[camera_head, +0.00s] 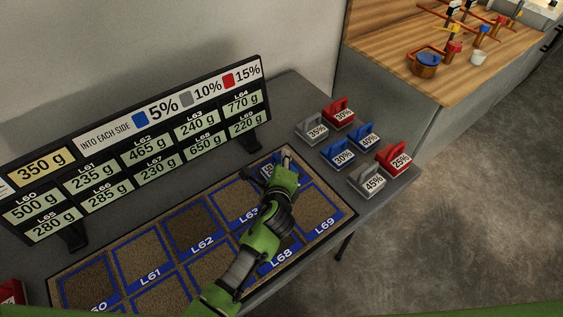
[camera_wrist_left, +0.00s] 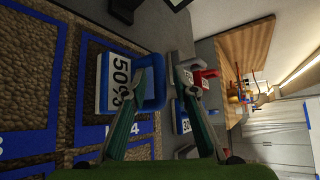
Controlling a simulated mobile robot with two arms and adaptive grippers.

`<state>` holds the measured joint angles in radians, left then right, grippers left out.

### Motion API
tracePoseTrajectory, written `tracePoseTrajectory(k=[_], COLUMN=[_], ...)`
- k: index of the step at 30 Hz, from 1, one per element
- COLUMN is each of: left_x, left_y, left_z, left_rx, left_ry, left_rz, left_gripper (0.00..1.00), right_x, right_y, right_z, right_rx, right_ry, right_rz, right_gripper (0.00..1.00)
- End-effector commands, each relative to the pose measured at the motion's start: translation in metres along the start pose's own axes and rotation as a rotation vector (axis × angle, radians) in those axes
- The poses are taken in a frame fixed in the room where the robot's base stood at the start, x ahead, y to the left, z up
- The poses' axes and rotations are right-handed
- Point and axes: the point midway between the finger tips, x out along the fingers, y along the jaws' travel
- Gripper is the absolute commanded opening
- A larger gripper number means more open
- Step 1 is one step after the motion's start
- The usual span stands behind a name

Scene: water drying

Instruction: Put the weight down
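A weight with a blue handle (camera_wrist_left: 153,88) and a white label that seems to read 50% stands in the L64 cell of the mat. In the head view the weight (camera_head: 267,171) is partly hidden by my gripper. My left gripper (camera_head: 284,160) is over that cell. In the left wrist view the fingers of the gripper (camera_wrist_left: 160,82) are apart, one on each side of the blue handle, with a gap at the right finger. I cannot tell whether the left finger touches the handle. My right gripper is not in view.
Several blue, red and grey weights (camera_head: 368,180) stand close together right of the mat (camera_head: 193,234). A sign board (camera_head: 140,150) with gram values stands behind it. The other visible mat cells look empty. A wooden counter (camera_head: 390,50) with coloured items is at upper right.

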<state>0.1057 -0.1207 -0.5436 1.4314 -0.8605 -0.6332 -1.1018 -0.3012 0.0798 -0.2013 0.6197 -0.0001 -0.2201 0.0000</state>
Motion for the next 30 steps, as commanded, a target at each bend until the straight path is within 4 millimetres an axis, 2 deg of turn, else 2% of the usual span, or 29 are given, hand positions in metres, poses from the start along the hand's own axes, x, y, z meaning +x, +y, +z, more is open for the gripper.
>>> tracePoseTrajectory(k=[4,8,21,25,30], left_x=[-0.005,-0.021,-0.102,-0.115,-0.121], left_y=[-0.002,-0.002,-0.001,-0.001,-0.002], left_z=[0.001,0.001,0.000,0.001,0.001], left_rx=[0.000,-0.001,-0.001,0.000,0.000], left_ry=[0.000,0.000,0.000,-0.001,-0.001], left_rz=[0.000,0.000,0.000,0.000,-0.001], left_gripper=[0.27,0.27,0.27,0.27,0.27], right_x=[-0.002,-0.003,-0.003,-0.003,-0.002], right_y=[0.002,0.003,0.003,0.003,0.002], right_z=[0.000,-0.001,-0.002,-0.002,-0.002], right_rx=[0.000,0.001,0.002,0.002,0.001], right_ry=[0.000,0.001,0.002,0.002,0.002], right_rz=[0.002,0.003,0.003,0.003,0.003], right_gripper=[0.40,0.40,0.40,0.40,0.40])
